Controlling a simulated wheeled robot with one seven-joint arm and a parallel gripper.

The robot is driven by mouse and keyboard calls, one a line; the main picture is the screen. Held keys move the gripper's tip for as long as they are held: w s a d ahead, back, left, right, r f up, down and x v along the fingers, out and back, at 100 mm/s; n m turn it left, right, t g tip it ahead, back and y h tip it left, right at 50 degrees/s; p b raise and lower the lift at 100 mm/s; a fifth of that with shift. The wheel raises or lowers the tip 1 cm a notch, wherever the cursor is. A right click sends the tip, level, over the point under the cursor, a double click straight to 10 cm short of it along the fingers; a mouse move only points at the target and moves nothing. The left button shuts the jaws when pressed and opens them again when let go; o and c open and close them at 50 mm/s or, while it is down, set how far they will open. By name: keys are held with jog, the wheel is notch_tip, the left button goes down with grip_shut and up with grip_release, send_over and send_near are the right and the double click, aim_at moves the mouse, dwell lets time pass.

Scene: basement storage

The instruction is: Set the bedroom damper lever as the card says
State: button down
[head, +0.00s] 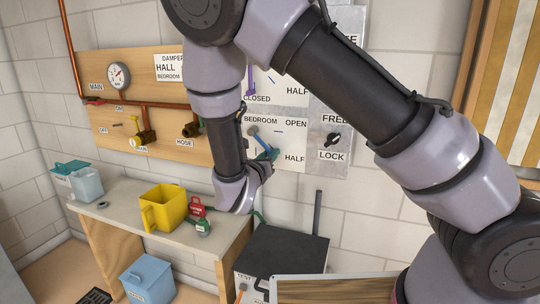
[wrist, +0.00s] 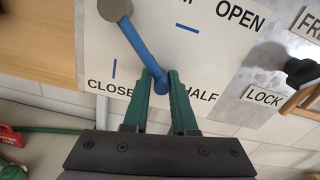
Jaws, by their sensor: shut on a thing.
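The bedroom damper lever (wrist: 139,48) is a blue bar on a grey pivot, on a white plate (head: 290,155) marked OPEN, HALF and CLOSED. It slants down and right from the pivot, between the CLOSED and OPEN marks, on the HALF side. It also shows in the head view (head: 258,139). My gripper (wrist: 166,88) has its green fingers shut on the lever's lower end. The fingers cover parts of the words CLOSED and HALF. The card (head: 169,68) reads DAMPER, HALL and BEDROOM; my arm hides its settings.
A FREE/LOCK knob (head: 333,139) is right of the plate. The hall plate (head: 290,78), with a purple lever, is above. A black-topped box (head: 284,247) stands beneath the plate.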

jog(key=shift+a+f+m, duration=0.1)
jog(key=shift+a+m, duration=0.1)
jog(key=shift+m, duration=0.1)
dwell(0.4)
jog(key=shift+w+a+f+m, duration=0.35)
jog(key=shift+a+m, duration=0.55)
jog(key=shift+m, duration=0.25)
jog(key=shift+w+a+f+m, duration=0.35)
jog(key=shift+a+m, duration=0.55)
jog(key=shift+m, duration=0.3)
jog(key=shift+w+a+f+m, duration=0.35)
jog(key=shift+a+m, duration=0.55)
jog(key=shift+m, duration=0.25)
jog(key=c, duration=0.8)
grip_release()
send_near(255, 154)
jog(key=v, duration=0.4)
jog(key=shift+s, duration=0.2)
